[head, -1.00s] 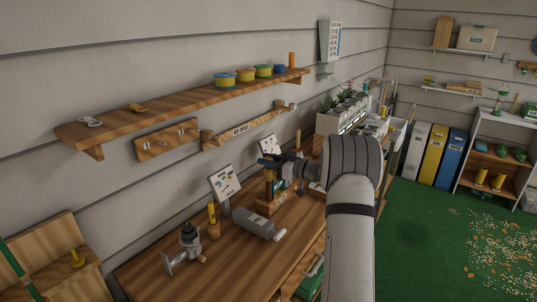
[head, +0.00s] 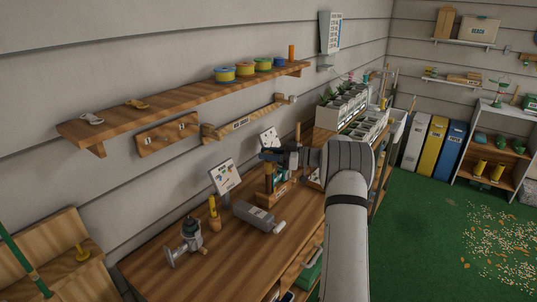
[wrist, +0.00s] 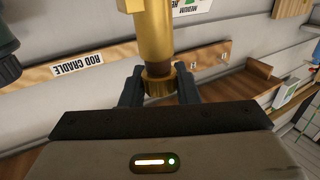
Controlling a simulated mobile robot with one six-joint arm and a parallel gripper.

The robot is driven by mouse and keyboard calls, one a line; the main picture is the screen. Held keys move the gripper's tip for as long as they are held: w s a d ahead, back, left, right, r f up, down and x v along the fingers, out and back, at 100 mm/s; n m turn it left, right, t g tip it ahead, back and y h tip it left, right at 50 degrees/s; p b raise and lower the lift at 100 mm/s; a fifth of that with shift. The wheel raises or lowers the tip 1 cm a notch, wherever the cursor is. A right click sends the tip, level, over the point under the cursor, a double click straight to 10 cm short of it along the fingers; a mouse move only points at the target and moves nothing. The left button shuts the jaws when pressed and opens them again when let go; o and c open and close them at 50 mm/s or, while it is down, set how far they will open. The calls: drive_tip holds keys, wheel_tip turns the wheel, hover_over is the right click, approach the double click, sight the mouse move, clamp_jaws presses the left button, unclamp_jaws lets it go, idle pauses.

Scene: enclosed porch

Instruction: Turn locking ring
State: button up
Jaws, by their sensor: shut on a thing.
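In the wrist view a brass-coloured ring (wrist: 158,87) with a ridged rim sits between the two dark fingers of my gripper (wrist: 158,93), which is shut on it. A brown section joins the ring to a thicker brass cylinder (wrist: 155,30), cut off by the top edge. In the head view my gripper (head: 272,156) is at the upper part of a wooden stand (head: 270,198) on the workbench (head: 235,245). The ring is too small and covered to make out there.
A wall shelf (head: 185,97) with spools runs above. White planters (head: 345,108) are behind my arm.

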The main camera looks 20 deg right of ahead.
drive_tip(key=shift+r, duration=0.1)
drive_tip(key=o, duration=1)
drive_tip(key=shift+c, duration=0.2)
drive_tip(key=b+v, duration=0.2)
drive_tip(key=v, duration=0.5)
drive_tip(key=shift+s+d, duration=0.15)
drive_tip(key=shift+d, duration=0.2)
